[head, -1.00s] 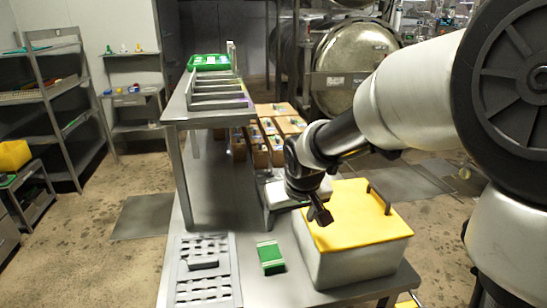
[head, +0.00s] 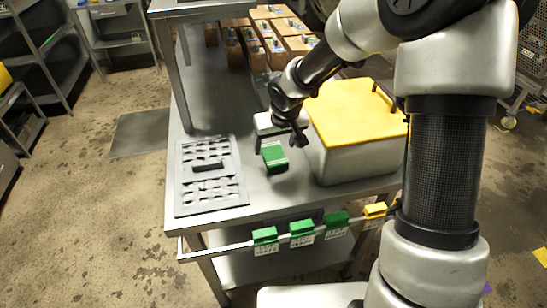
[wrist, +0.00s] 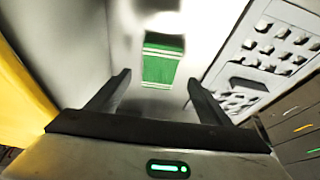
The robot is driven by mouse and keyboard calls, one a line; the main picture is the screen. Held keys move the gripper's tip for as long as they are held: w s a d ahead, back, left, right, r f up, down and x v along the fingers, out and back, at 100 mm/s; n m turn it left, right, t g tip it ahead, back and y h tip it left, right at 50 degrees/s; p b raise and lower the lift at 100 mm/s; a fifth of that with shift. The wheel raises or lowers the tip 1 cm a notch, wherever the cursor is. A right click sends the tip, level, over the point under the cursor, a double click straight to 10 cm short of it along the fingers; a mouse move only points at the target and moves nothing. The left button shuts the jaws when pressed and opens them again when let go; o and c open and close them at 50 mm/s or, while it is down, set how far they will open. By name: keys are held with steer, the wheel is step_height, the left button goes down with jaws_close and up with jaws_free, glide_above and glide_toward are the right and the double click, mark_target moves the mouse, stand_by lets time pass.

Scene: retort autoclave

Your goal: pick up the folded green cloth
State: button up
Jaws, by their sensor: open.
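The folded green cloth (head: 274,157) lies on the metal table between a grey slotted tray and a yellow-lidded box. My gripper (head: 280,142) is open and empty, above the table close to the cloth. In the wrist view my gripper (wrist: 158,84) has its fingers spread wide, one on each side of the cloth's line. The cloth's height gap to the fingers is hard to judge.
The box with a yellow lid (head: 357,108) stands just right of the cloth. The slotted tray (head: 184,190) lies to the left with a dark block (head: 208,166) on it. Green clips (head: 301,228) and a yellow clip (head: 375,210) hang on the front rail. Cardboard boxes (head: 285,35) stand behind.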

mark_target(274, 153)
steer(key=x, duration=0.2)
steer(key=b+x, duration=0.1)
steer(key=x, duration=0.2)
steer(key=shift+s+d+f, duration=0.1)
steer(key=shift+s, duration=0.15)
steer(key=c, duration=1.1)
step_height(274, 153, up, 10)
steer(key=shift+r+p, duration=0.1)
steer(key=shift+p, duration=1.05)
steer(key=shift+c, duration=0.2)
steer(key=o, duration=0.5)
steer(key=c, duration=0.4)
